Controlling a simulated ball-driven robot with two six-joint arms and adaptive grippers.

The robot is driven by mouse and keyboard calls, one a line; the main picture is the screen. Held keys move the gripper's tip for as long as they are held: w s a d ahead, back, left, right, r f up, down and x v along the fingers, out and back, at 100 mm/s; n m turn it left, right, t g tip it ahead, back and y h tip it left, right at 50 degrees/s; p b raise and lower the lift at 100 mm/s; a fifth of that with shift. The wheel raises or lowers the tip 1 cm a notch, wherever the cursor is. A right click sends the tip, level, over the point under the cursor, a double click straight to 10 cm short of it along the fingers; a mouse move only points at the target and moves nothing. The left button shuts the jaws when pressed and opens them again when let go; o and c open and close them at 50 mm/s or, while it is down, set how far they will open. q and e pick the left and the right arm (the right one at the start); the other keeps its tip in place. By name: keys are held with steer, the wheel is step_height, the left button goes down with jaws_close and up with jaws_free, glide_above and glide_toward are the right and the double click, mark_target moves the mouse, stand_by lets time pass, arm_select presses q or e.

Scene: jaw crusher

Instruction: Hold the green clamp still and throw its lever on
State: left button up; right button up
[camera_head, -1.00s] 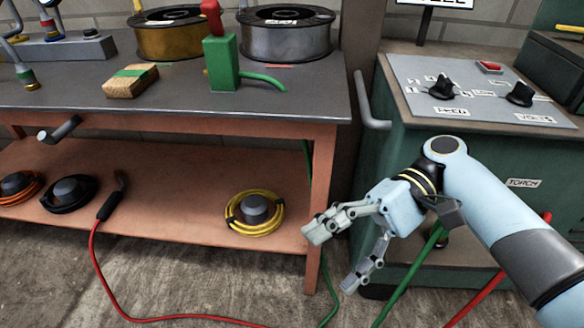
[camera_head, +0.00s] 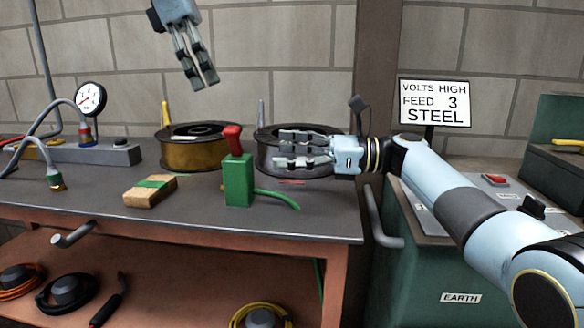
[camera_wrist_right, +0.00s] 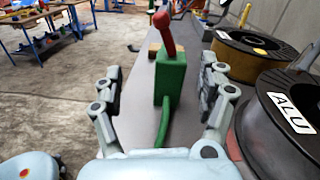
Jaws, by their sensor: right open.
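The green clamp (camera_head: 238,182) stands upright on the dark bench top, with a green cable leaving its base to the right. Its red lever (camera_head: 233,140) sticks up from the top, leaning slightly left. In the right wrist view the clamp (camera_wrist_right: 170,78) and lever (camera_wrist_right: 164,32) appear ahead, lined up between my fingers. My right gripper (camera_head: 281,150) is open and empty, to the right of the clamp and apart from it; its spread fingers also show in the wrist view (camera_wrist_right: 163,75). My left gripper (camera_head: 204,82) hangs high above the bench, fingers pointing down and close together; its opening is unclear.
A grey manifold with a gauge (camera_head: 91,98) is further left. A green machine (camera_head: 425,270) stands right of the bench.

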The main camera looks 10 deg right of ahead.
mark_target(250, 165)
steer(key=f, duration=0.1)
steer(key=f+m, duration=0.1)
steer(key=w+f+t, duration=0.1)
steer(key=shift+d+m, duration=0.25)
steer(key=shift+m, duration=0.15)
steer(key=shift+w+a+f, duration=0.15)
steer(key=shift+w+a, duration=0.05)
steer(key=shift+w, duration=0.05)
steer(key=x, duration=1)
steer(key=shift+w+f, duration=0.1)
steer(key=shift+f, duration=0.1)
